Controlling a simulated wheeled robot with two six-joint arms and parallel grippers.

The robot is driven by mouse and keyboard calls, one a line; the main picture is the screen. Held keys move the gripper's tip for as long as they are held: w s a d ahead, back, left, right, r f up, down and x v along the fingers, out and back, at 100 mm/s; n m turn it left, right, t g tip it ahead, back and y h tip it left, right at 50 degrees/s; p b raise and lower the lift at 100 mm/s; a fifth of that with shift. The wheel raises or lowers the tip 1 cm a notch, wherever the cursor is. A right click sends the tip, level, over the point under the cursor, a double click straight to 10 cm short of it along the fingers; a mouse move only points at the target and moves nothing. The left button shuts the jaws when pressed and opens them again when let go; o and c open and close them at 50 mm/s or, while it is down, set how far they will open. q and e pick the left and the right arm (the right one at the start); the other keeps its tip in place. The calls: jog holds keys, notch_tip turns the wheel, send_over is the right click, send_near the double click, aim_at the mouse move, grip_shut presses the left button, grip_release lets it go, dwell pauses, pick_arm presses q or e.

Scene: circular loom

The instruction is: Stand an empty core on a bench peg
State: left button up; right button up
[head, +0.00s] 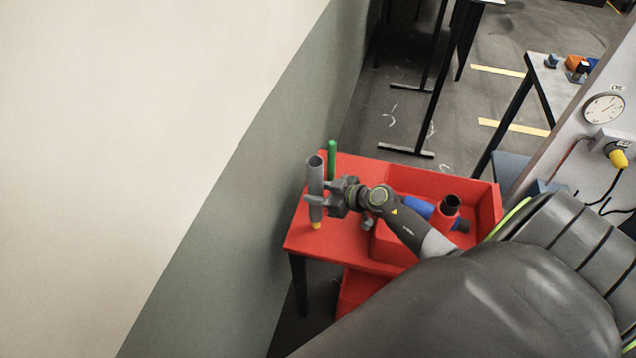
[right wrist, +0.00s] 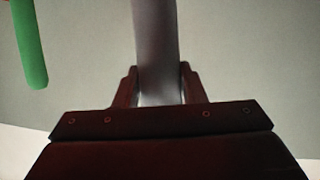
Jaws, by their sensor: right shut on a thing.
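My right gripper (head: 314,193) is shut on an upright grey core (head: 315,170), a hollow tube with its open top showing. The gripper comes at the core from the right, over the left part of the red bench (head: 345,239). A short bit of a yellow peg (head: 316,226) shows directly below the core's lower end; I cannot tell whether the core is around it or above it. A green peg (head: 332,158) stands bare just behind. In the right wrist view the grey core (right wrist: 156,45) is between the two fingers, with the green peg (right wrist: 30,45) to the left.
A red tray (head: 487,205) on the bench's right side holds a blue piece (head: 418,207) and a dark tube (head: 450,205). A wall (head: 235,215) stands close along the bench's left side. A gauge (head: 604,109) is at the far right.

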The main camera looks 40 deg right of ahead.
aim_at(318, 175)
jog(key=shift+f+b, duration=0.55)
jog(key=shift+f, duration=0.95)
jog(key=o, duration=1.1)
jog(key=shift+o, duration=0.2)
notch_tip(318, 175, up, 10)
jog(key=p, duration=0.3)
jog(key=shift+p, duration=0.4)
